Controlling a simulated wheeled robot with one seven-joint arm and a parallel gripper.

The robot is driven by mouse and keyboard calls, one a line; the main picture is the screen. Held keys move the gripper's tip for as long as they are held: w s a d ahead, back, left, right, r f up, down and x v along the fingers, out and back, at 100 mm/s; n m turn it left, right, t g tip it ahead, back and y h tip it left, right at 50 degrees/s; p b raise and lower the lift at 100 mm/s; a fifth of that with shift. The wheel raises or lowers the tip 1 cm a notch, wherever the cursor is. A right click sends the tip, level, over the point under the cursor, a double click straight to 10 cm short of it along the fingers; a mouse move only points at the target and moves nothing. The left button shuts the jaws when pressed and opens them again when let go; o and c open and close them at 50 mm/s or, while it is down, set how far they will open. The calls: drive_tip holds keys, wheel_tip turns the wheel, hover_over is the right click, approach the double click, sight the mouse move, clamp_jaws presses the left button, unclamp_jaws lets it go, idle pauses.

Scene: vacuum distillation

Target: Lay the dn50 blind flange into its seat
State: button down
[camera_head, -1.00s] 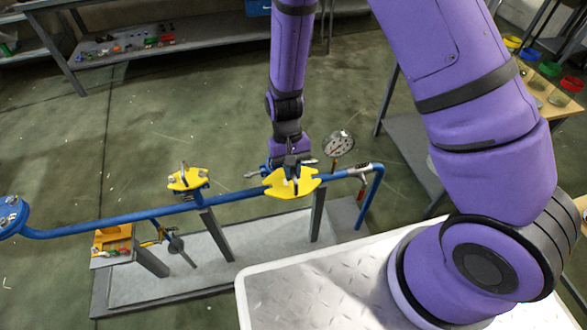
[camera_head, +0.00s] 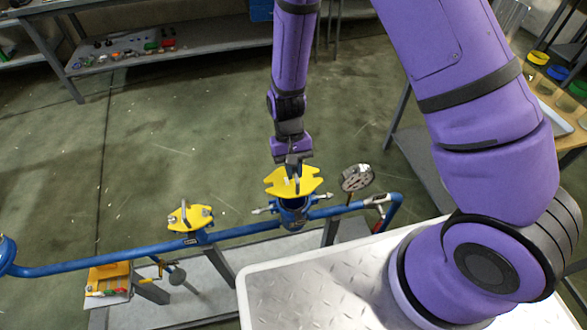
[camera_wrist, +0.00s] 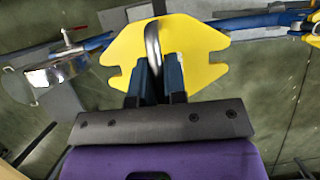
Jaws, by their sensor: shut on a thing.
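The dn50 blind flange (camera_head: 279,181) is a yellow lobed plate with notched edges and a metal loop handle. My gripper (camera_head: 291,161) is shut on this handle; the wrist view shows the fingers (camera_wrist: 157,85) around the loop (camera_wrist: 152,42) and the plate (camera_wrist: 190,50) beyond them. In the head view, the blue open-topped seat (camera_head: 293,216) on the pipe appears just below the plate, with bolts sticking out on both sides. A gap seems to show between them, but its size is hard to judge. The wrist view hides the seat behind the plate.
A blue pipe (camera_head: 120,255) runs across a metal frame. A second yellow flange (camera_head: 188,218) sits on it to the left. A round gauge (camera_head: 356,178) stands right of the seat. A silver plate top (camera_head: 330,285) lies in front; a side table (camera_head: 560,115) is right.

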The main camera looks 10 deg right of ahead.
sight(294, 187)
drive_tip(key=shift+s, duration=0.1)
drive_tip(key=shift+f, duration=2.85)
drive_tip(key=shift+f, duration=0.9)
drive_tip(key=c, duration=1.1)
unclamp_jaws()
drive_tip(key=v, duration=1.1)
drive_tip(key=shift+s, duration=0.1)
